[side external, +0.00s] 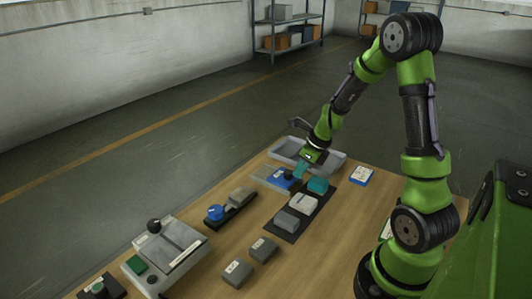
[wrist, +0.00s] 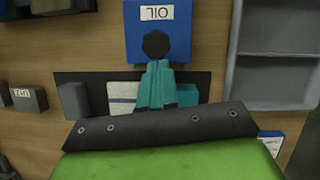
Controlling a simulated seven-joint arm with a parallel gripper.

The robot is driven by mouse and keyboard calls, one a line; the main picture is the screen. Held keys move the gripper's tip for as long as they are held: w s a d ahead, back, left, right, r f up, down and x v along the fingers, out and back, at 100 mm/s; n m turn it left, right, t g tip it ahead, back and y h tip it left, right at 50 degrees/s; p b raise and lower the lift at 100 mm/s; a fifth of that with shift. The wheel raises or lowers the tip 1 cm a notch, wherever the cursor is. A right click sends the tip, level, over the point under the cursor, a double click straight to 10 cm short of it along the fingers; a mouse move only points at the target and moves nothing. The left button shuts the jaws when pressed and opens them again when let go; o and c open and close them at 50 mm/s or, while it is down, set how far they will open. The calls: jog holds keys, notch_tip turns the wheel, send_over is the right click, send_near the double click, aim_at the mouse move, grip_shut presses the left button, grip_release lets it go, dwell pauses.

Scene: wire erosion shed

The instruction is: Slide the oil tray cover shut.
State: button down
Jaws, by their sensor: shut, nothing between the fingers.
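The oil tray cover is a blue plate (wrist: 137,47) with a white OIL label and a dark round knob (wrist: 156,44). In the side view the blue cover (side external: 281,179) sits on a pale grey tray (side external: 262,174), part of which shows uncovered to its left. My gripper (wrist: 157,66) has teal fingers, shut and empty, with the tips right at the near side of the knob. I cannot tell whether they touch it. In the side view my gripper (side external: 299,172) is low over the table beside the cover, and the knob is hard to make out.
A dark mat (side external: 284,236) holds a teal block (side external: 318,185), a white-topped block (side external: 303,202) and a grey block (side external: 287,221) close to my gripper. A large grey bin (side external: 336,157) stands behind. A blue and white box (side external: 361,177) lies to the right.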

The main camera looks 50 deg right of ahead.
aim_at(274, 172)
jog(key=w, duration=0.7)
jog(key=shift+w, duration=0.1)
jog(key=shift+a, duration=0.1)
